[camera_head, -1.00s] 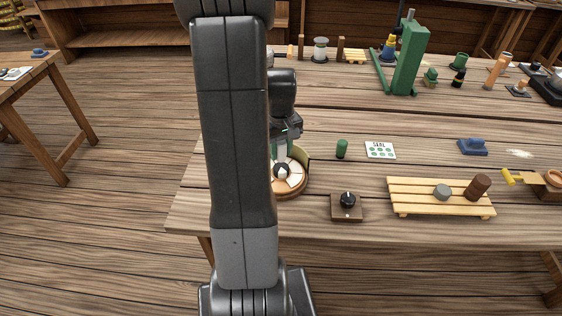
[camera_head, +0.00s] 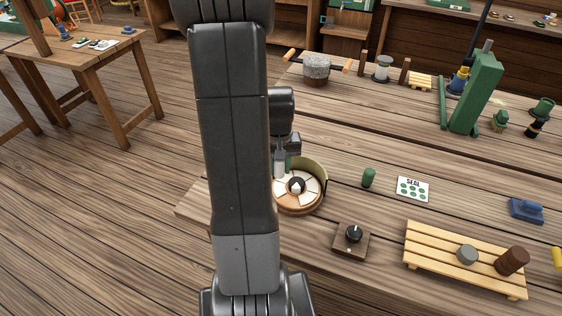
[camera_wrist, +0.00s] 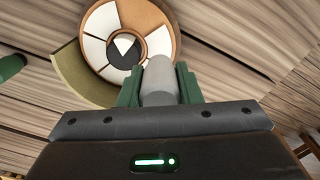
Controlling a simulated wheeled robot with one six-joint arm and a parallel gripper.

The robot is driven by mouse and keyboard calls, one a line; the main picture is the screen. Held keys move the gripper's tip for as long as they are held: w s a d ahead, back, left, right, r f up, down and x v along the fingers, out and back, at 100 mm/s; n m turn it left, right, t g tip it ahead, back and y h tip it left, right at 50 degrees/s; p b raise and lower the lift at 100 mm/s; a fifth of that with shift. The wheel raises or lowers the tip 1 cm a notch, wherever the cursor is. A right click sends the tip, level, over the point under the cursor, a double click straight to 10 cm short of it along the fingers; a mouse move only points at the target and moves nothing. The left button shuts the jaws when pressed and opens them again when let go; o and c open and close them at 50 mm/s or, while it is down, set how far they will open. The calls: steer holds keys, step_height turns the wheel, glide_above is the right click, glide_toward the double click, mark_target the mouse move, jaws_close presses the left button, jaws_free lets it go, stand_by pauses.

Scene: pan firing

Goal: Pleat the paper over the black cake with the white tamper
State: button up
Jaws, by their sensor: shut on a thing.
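The black cake (camera_wrist: 116,52) sits in the centre of a round wooden holder (camera_head: 300,208). It also shows in the head view (camera_head: 296,188), small, with a white wedge of paper (camera_wrist: 123,46) lying over part of it. Other white paper segments (camera_wrist: 94,49) lie around it, with tan gaps between them. My gripper (camera_wrist: 158,76) has its green fingers shut on the white tamper (camera_wrist: 158,83), a pale rounded cylinder. In the wrist view the tamper's tip overlaps the holder's near edge; I cannot tell whether it touches. My arm hides part of this in the head view.
An olive curved wall (camera_head: 318,170) stands along the holder's back. A green cylinder (camera_head: 369,177), a SEAL card (camera_head: 412,188) and a dark-knobbed box (camera_head: 351,239) are nearby. A slatted rack (camera_head: 440,262) stands at front right. Bare table lies between them.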

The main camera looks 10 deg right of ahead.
steer(key=shift+d+f+b, duration=0.25)
steer(key=shift+f+b, duration=0.55)
steer(key=shift+f, duration=0.3)
steer(key=shift+d+f, duration=0.2)
steer(key=shift+d, duration=0.05)
steer(key=shift+s+d+f, duration=0.1)
steer(key=shift+s+d, duration=0.05)
steer(key=shift+d, duration=1.25)
steer(key=shift+f+b, duration=0.4)
steer(key=shift+b, duration=0.2)
steer(key=shift+r+p, duration=1.95)
steer(key=shift+r, duration=0.65)
steer(key=shift+s+d+f, duration=0.1)
